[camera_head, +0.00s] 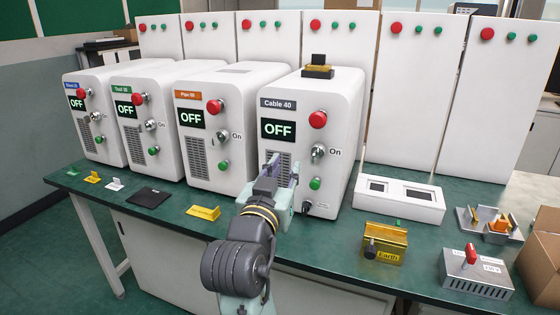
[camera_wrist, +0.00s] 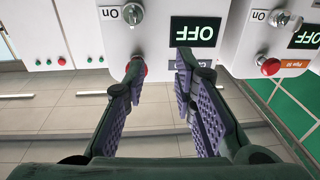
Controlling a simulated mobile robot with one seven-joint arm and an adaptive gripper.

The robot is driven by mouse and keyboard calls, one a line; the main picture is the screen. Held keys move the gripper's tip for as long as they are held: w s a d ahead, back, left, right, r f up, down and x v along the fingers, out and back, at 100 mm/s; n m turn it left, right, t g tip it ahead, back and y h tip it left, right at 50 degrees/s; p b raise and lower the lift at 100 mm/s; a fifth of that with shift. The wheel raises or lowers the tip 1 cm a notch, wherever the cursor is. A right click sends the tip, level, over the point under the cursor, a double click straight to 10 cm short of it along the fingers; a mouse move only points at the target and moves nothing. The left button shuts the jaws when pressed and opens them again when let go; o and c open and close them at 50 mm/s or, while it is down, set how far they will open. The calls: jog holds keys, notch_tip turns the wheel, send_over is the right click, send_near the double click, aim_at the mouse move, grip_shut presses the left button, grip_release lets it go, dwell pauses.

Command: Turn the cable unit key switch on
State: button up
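The cable unit (camera_head: 338,98) is the white box labelled "Cable 40", and its display (camera_head: 278,129) reads OFF. Its key switch (camera_head: 318,152) sits right of the display, beside an "On" label, between a red button (camera_head: 317,120) and a green button (camera_head: 315,184). My gripper (camera_head: 281,168) is in front of this unit, below the display and left of the key switch. In the wrist view, which is upside down, the fingers (camera_wrist: 160,62) are open with nothing between them. The key switch (camera_wrist: 133,13) shows beyond the left finger, which partly covers the red button (camera_wrist: 141,69).
The pipe unit (camera_head: 212,80) stands close on the left, with two more units beyond, all reading OFF. A black and yellow piece (camera_head: 318,70) sits on the cable unit. A yellow "Earth" block (camera_head: 385,243), a white panel (camera_head: 400,200) and a red-handled box (camera_head: 476,272) lie to the right.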

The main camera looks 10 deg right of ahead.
aim_at(314, 157)
jog(key=shift+m+g+h, duration=0.5)
jog(key=shift+g, duration=0.3)
jog(key=w+d, duration=0.2)
jog(key=d, duration=0.1)
jog(key=w+d+f+p, duration=0.1)
jog(key=w+d, duration=0.2)
jog(key=w+d+p, duration=0.1)
jog(key=w+d, duration=0.1)
jog(key=w, duration=0.1)
jog(key=shift+d+f, duration=0.4)
jog(key=shift+c, duration=0.4)
grip_shut()
